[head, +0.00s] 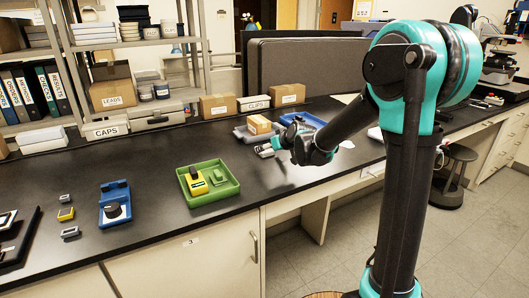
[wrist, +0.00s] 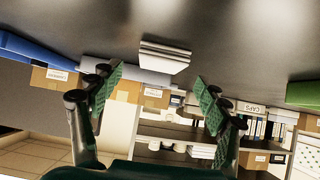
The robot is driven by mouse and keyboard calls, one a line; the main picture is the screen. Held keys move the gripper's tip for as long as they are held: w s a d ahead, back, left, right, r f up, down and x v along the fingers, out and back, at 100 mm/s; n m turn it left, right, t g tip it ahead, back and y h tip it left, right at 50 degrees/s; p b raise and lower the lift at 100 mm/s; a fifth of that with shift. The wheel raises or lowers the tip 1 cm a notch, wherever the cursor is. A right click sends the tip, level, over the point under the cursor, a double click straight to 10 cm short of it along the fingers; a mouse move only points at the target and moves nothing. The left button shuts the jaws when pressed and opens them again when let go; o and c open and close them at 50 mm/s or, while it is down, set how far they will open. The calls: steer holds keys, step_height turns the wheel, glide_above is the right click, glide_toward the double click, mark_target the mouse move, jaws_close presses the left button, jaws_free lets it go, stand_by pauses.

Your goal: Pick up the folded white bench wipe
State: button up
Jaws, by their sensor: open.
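The folded white bench wipe (wrist: 163,57) shows in the wrist view as a small layered white stack on the dark bench top, which fills the upper part of this upside-down picture. It lies ahead of my gripper (wrist: 158,88), between the lines of the two green-padded fingers. The fingers are wide apart with nothing between them, and the wipe is clear of them.
A green tray (head: 230,189) holding a yellow-and-black device is nearer the front left. Labelled boxes and shelves line the back.

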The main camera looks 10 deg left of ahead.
steer(key=shift+x, duration=1.65)
steer(key=shift+c, duration=0.3)
steer(key=c, duration=0.8)
